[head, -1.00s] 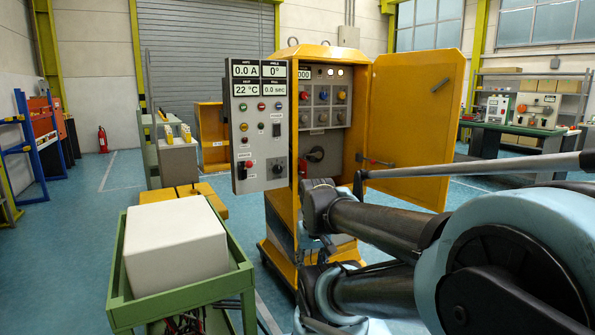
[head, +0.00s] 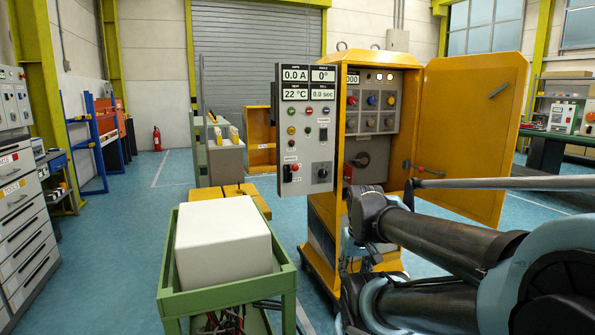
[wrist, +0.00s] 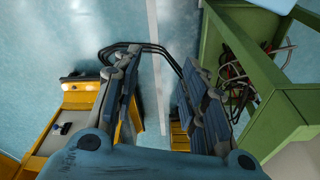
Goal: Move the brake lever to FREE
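The yellow cabinet (head: 332,215) stands open in the head view, with a grey control panel (head: 309,130) at its left side. Inside, low down, is a dark round part (head: 361,159) with a red piece (head: 347,172) beside it. I cannot tell which part is the brake lever, and no FREE label is legible. My gripper (wrist: 157,75) shows in the wrist view with its two fingers apart and nothing between them, above the floor. My arm covers the cabinet's lower front.
A green cart (head: 235,288) carrying a white box (head: 222,235) stands at front left, close to the cabinet. The cart's frame (wrist: 235,70) also shows right of my gripper in the wrist view. A grey drawer cabinet (head: 25,225) is at far left.

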